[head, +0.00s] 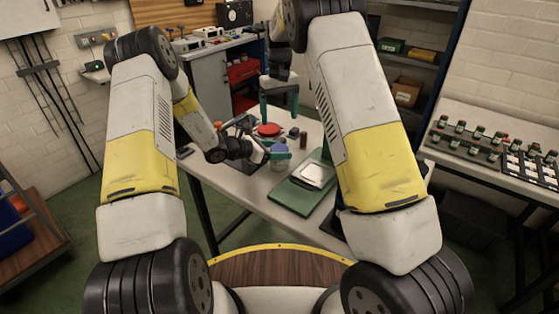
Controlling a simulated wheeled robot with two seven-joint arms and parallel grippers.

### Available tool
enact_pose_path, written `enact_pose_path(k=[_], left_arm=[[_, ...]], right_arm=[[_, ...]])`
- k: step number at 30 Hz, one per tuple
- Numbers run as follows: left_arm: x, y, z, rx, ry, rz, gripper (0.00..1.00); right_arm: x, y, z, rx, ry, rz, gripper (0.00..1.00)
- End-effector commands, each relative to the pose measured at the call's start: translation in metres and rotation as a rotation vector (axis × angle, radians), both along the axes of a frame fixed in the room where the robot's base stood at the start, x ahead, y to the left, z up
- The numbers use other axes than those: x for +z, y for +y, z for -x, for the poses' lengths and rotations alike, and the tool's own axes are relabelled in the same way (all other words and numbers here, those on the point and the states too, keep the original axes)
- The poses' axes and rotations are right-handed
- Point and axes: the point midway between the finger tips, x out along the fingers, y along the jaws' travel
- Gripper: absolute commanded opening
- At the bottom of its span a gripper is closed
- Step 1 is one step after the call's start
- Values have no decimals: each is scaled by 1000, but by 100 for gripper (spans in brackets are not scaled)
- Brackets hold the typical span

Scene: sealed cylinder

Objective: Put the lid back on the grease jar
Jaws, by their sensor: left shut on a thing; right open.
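The red lid (269,129) shows as a round disc on the worktable, near the back. A small pale jar (279,164) stands on the table nearer to me, and its top is partly hidden by teal fingers. My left gripper (268,153) comes in from the left, low over the table, and is shut on the jar. My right gripper (280,112) points down above the table, just behind and above the lid. Its teal fingers are spread and hold nothing.
A green mat (296,197) with a white-topped item (317,175) lies to the right of the jar. Small dark cylinders (303,139) stand to the right of the lid. The worktable (225,181) has bare room at its front left.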

Motion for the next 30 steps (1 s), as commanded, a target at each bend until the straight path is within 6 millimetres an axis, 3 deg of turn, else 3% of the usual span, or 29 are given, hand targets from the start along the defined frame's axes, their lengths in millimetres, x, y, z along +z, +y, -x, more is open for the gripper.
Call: enact_pose_path(k=[2,3,7,18,30], left_arm=[[-7,3,3,3,15,-10,0],[-7,3,3,3,15,-10,64],[-6,3,2,3,11,-8,87],[-1,5,2,3,4,-5,87],[22,54,32,3,5,-5,87]], right_arm=[[0,0,0,0,0,0,83],[0,0,0,0,0,0,83],[0,0,0,0,0,0,83],[-1,0,0,0,0,0,83],[-1,0,0,0,0,0,83]])
